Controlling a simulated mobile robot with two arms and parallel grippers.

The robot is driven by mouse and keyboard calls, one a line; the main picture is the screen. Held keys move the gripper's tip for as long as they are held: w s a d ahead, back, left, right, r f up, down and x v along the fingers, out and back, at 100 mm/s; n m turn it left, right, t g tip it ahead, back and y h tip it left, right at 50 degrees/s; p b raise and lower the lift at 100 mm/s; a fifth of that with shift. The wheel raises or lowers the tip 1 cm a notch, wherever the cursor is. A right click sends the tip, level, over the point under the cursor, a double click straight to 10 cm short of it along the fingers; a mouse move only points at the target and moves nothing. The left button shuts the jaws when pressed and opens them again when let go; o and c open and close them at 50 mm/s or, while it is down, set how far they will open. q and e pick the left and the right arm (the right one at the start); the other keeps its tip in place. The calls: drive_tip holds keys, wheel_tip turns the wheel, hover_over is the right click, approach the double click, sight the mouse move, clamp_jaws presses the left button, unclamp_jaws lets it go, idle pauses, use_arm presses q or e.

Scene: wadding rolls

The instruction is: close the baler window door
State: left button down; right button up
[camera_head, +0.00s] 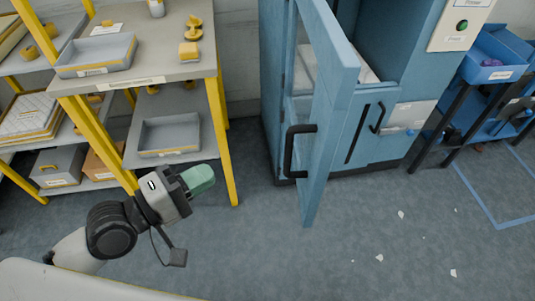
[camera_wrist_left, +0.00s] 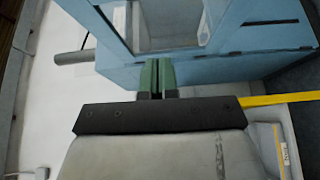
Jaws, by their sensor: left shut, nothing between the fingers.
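The blue baler (camera_head: 385,60) stands at the back, right of centre in the head view. Its window door (camera_head: 335,100) stands open, swung out toward me, with a black handle (camera_head: 289,150) on its left side. The baler's blue frame also shows ahead in the left wrist view (camera_wrist_left: 215,65). My left gripper (camera_head: 203,177) is shut and empty, with green fingertips. It is left of the door handle and apart from it. The fingertips show in the left wrist view (camera_wrist_left: 158,74). My right gripper is not in view.
A yellow-framed shelf (camera_head: 230,150) with grey trays (camera_head: 170,136) stands at the left, close to my left arm. A blue bin (camera_head: 495,55) on a black stand is at the right. The floor in front is open, with several white scraps (camera_head: 401,214).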

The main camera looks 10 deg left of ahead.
use_arm(q)
drive_tip(key=s+d+p+x, duration=0.2)
drive_tip(key=x, duration=1.1)
drive_tip(key=shift+r, duration=0.25)
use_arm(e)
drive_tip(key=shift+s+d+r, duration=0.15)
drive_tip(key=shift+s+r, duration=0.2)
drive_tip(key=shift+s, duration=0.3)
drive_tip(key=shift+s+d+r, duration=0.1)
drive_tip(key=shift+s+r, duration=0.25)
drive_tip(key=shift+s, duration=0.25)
